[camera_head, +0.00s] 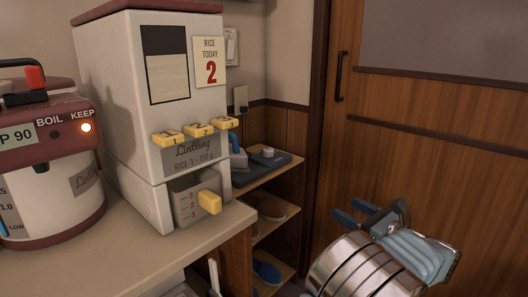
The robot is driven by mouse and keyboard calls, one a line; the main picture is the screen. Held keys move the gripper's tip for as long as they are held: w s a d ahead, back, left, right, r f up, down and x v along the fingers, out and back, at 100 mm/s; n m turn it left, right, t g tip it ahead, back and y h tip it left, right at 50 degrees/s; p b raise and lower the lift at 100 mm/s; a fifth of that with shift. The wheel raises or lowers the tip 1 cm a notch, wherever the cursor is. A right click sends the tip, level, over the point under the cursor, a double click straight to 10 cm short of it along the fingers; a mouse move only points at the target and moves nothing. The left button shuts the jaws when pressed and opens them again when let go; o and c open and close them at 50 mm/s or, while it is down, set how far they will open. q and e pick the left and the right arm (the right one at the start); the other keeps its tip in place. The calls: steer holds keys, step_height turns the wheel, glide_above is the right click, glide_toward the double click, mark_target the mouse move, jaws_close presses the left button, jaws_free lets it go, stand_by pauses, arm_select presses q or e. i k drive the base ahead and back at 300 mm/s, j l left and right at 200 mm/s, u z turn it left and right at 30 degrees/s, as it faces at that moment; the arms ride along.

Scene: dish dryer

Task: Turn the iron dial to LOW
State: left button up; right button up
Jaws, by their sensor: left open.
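A blue and grey iron (237,155) stands on the top shelf of a small wooden unit, right of the rice dispenser and partly hidden by it. A dark blue board or base (272,161) lies beside it, with a small pale round knob (268,152) on top. I cannot tell whether this knob is the iron dial, and no LOW mark is readable. My left gripper (351,213) has blue fingers, is open and empty, and is at the lower right, in front of the wooden door and apart from the iron. My right gripper is not in view.
A rice dispenser (118,110) with yellow levers and a hot water pot (45,195) stand on the counter (120,255). The shelf unit's lower shelves hold slippers (268,272). A wooden door (430,110) closes off the right side. The floor before it is mostly hidden by my arm.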

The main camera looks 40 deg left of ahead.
mark_target(268, 153)
steer(key=i+u, duration=0.35)
steer(key=i+l+u, duration=0.1)
steer(key=i+u, duration=0.2)
steer(key=i, duration=0.25)
